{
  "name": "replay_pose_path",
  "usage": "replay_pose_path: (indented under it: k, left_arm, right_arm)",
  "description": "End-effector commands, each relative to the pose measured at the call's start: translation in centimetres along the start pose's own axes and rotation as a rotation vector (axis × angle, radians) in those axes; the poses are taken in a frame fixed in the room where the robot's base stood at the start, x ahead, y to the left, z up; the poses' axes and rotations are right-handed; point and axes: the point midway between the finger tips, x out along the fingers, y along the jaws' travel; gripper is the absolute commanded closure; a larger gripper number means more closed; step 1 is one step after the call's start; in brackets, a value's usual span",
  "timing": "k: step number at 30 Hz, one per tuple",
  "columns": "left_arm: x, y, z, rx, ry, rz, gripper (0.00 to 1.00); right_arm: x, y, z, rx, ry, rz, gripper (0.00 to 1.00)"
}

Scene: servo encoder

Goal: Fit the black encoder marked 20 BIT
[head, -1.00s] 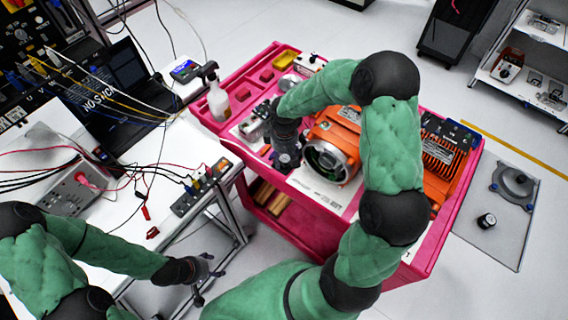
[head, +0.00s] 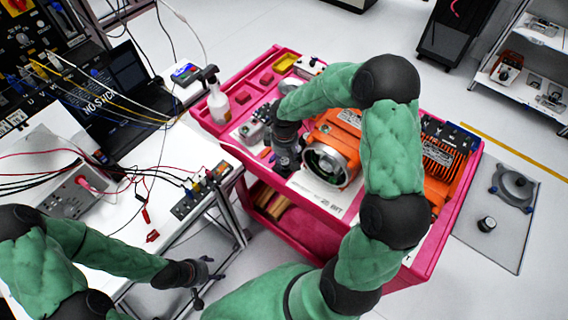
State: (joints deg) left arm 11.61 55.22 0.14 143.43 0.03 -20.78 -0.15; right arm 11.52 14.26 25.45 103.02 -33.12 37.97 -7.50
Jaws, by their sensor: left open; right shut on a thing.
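My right gripper (head: 287,164) is over the front left of the pink cart, just left of the orange motor (head: 334,134). It is shut on a small dark part, apparently the black encoder; the gripper hides most of it and no marking on it can be read. The motor's open round end, a silver ring with a dark centre (head: 327,165), faces the front, and the held part is apart from it. My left gripper (head: 203,272) is open and empty, low beside the white bench.
The white bench (head: 150,215) holds cables and instruments. A grey floor plate (head: 510,245) holds a small black cylinder (head: 487,224).

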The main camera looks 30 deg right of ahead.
Motion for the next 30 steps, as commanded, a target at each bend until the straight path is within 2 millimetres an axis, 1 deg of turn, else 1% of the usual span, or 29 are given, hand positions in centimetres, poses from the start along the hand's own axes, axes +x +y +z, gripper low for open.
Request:
replay_pose_path:
  k: [1, 6, 21, 24, 30]
  left_arm:
    - [-0.5, 0.2, 0.0, 0.0, 0.0, 0.0, 0.35]
    - [-1.6, 0.6, 0.1, 0.0, 0.0, 0.0, 0.35]
    - [-4.4, 1.6, 0.2, 0.0, 0.0, 0.0, 0.35]
    - [-4.7, 1.7, 0.2, 0.0, 0.0, 0.0, 0.35]
    - [-4.5, 1.6, 0.2, 0.0, 0.0, 0.0, 0.35]
  right_arm:
    - [-0.7, 0.0, -0.1, 0.0, 0.002, 0.001, 1.0]
    - [-2.2, 0.1, -0.1, 0.0, 0.002, 0.002, 1.0]
    - [-6.4, 0.0, -0.1, 0.001, 0.002, 0.001, 1.0]
    - [-6.8, 0.0, 0.0, 0.001, 0.001, 0.001, 1.0]
    - [-6.7, 0.0, 0.0, 0.0, 0.001, 0.001, 1.0]
